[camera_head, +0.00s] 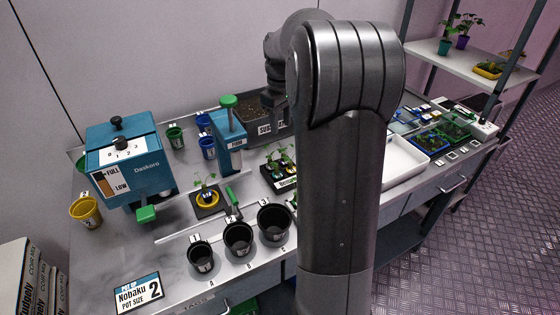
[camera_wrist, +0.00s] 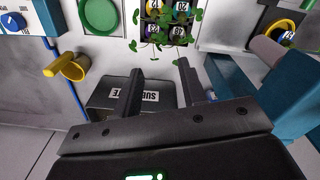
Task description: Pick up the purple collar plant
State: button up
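A black tray (camera_head: 284,185) with several small seedlings stands mid-bench in the head view. In the wrist view the seedlings sit at the top edge in numbered plugs. In the head view my arm hides the gripper.
A substrate bin (camera_head: 254,101) stands behind the tray. A blue press (camera_head: 228,150) with a green knob and a blue Daskoro machine (camera_head: 130,165) stand to the left. Black pots (camera_head: 238,239) line the bench front. A white tray (camera_head: 405,160) lies right of my arm.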

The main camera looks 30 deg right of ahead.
aim_at(284, 154)
jog(key=f, duration=0.4)
jog(key=d+f, duration=0.1)
jog(key=f, duration=0.7)
jog(key=shift+w+d+f, duration=0.15)
jog(key=shift+w+d, duration=0.15)
jog(key=shift+w, duration=0.1)
jog(key=shift+c, duration=0.2)
grip_shut()
